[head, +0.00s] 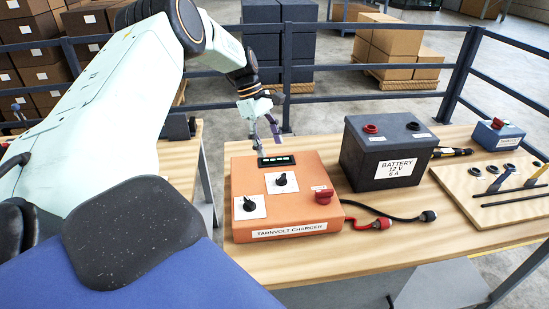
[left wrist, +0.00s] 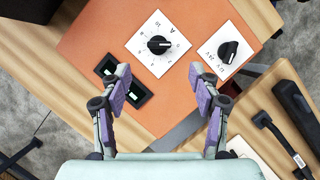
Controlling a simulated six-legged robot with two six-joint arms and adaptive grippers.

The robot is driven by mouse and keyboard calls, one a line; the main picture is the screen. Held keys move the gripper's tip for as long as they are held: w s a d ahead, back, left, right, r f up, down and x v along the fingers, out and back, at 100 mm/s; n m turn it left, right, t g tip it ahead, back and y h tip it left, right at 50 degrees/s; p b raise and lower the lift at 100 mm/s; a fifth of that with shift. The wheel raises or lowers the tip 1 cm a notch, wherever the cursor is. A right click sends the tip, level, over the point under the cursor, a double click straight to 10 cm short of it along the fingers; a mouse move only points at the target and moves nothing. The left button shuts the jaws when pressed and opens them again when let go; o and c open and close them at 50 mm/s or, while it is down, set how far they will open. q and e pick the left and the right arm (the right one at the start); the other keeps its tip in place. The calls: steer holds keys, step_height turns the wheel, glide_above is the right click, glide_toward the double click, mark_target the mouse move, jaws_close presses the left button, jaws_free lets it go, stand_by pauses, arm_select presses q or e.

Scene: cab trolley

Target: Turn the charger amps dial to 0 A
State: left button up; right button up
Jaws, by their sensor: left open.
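The orange charger (head: 290,220) sits on the wooden bench. Its amps dial (head: 282,180), a black knob on a white plate, shows near the display; the left wrist view shows it (left wrist: 158,45) with an "A" and small numbers around it. I cannot read its setting for certain. A second dial (head: 249,204) sits at the front left; in the left wrist view (left wrist: 228,50) its plate carries voltage marks. My left gripper (head: 263,138) is open and empty above the charger's back edge, by the lit display (head: 277,161). In the left wrist view its fingers (left wrist: 160,88) are apart, below the amps dial. My right gripper is out of view.
A red knob (head: 323,196) stands at the charger's right. A tool board (head: 490,190) lies far right. A railing (head: 350,97) runs behind the bench.

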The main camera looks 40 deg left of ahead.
arm_select(q)
steer(key=shift+v, duration=1.1)
steer(key=shift+d+f, duration=0.1)
